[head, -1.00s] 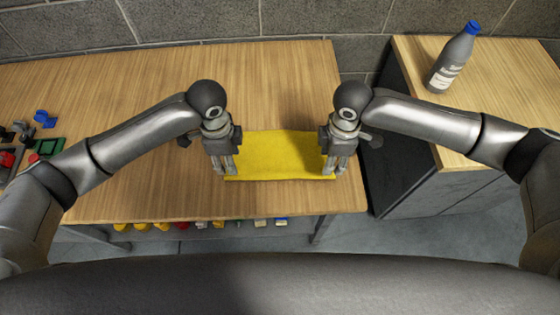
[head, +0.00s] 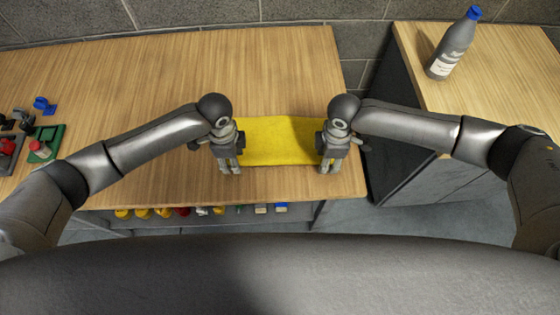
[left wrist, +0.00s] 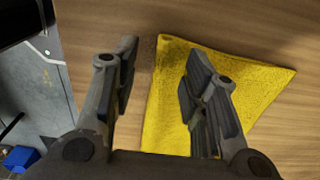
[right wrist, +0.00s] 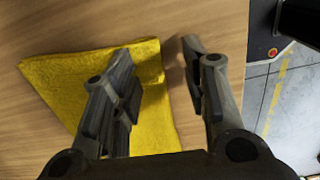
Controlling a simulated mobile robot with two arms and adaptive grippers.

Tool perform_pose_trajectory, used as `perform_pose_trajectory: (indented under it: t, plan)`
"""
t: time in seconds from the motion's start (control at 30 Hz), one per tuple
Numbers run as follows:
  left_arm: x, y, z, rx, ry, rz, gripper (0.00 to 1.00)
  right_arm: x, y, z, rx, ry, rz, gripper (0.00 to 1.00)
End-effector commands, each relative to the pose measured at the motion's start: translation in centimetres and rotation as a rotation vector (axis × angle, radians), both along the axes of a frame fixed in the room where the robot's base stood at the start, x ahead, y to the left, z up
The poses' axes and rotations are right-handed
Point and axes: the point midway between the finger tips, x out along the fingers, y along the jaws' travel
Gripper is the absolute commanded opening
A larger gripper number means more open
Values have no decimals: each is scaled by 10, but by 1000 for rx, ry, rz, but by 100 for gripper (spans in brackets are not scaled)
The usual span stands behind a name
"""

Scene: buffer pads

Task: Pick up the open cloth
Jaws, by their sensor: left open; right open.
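The open yellow cloth (head: 278,141) lies flat on the wooden table, near its front right part. My left gripper (head: 230,170) is at the cloth's left edge, open and pointing down. In the left wrist view the cloth (left wrist: 172,95) shows one finger over it and the other outside its edge; the left gripper (left wrist: 165,85) holds nothing. My right gripper (head: 327,168) is at the cloth's right edge, also open. In the right wrist view the cloth (right wrist: 85,80) lies under one finger, with the other finger of the right gripper (right wrist: 160,75) beyond the edge.
The wooden table (head: 150,90) is clear behind the cloth. Small coloured parts and a green tray (head: 48,141) are at the far left. A grey bottle with a blue cap (head: 455,48) stands on the cabinet (head: 500,80) at the right. A gap separates table and cabinet.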

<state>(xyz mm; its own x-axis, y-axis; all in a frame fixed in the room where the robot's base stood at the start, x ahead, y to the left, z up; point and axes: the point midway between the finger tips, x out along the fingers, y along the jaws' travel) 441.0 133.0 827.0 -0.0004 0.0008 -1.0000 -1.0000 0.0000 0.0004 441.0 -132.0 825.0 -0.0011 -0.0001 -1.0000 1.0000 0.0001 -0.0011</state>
Motion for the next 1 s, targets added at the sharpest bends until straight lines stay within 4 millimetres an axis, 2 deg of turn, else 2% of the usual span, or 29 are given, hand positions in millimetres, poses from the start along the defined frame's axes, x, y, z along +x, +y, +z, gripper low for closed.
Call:
perform_pose_trajectory:
  t: [0.5,1.0]
  plan:
    - [0,0,-14,0,0,0,41,0,0,-14,0,0,0,41]
    - [-1,0,-17,0,1,0,41,-1,0,-15,-1,1,-1,41]
